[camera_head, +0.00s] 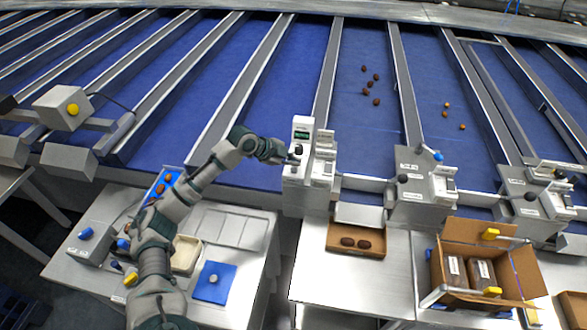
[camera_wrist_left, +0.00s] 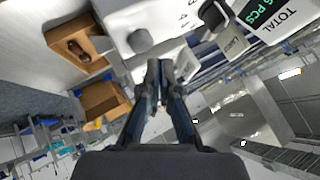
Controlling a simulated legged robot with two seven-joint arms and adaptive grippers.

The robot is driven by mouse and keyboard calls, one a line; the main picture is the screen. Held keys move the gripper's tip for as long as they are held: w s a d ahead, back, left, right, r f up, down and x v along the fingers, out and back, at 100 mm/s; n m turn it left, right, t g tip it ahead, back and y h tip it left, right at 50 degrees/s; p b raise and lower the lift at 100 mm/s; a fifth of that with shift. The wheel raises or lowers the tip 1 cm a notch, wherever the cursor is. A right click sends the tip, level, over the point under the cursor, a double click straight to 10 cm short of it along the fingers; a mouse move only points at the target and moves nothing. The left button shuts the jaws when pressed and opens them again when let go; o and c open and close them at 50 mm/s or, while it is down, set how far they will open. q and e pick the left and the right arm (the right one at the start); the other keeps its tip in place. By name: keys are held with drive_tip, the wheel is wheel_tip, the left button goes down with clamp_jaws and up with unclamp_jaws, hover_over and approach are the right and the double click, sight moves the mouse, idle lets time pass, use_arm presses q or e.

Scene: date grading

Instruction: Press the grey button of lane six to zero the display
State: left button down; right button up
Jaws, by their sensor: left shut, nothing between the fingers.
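The lane unit (camera_head: 321,160) stands at the belt's end in the head view, with a small green display on its upright housing (camera_head: 303,122). In the left wrist view the display (camera_wrist_left: 272,14) is cut by the top edge; "6 PCS" and "TOTAL" are readable. The round grey button (camera_wrist_left: 140,40) sits on the pale housing, just beyond and slightly left of my fingertips. A dark knob (camera_wrist_left: 213,14) is to its right. My left gripper (camera_head: 289,159) is shut and empty beside the housing, and it shows in the wrist view (camera_wrist_left: 159,68). Contact with the button cannot be told. My right gripper is not in view.
A brown tray (camera_head: 340,252) with dates lies in front of the unit. An open cardboard box (camera_head: 445,262) with packs stands at the right. Neighbouring units (camera_head: 422,203) line the belt edge. A blue mat (camera_head: 229,284) lies on the left table.

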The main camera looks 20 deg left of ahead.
use_arm(q)
drive_tip(key=shift+d, duration=0.25)
drive_tip(key=shift+a, duration=0.4)
drive_tip(key=shift+a+f, duration=0.1)
drive_tip(key=shift+a, duration=0.3)
drive_tip(key=shift+d, duration=0.85)
drive_tip(key=shift+f, duration=0.15)
drive_tip(key=shift+a+f, duration=0.15)
drive_tip(key=shift+a, duration=0.35)
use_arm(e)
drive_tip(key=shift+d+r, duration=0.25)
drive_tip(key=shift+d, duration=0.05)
use_arm(q)
drive_tip(key=shift+d+f, duration=0.15)
drive_tip(key=shift+d, duration=0.2)
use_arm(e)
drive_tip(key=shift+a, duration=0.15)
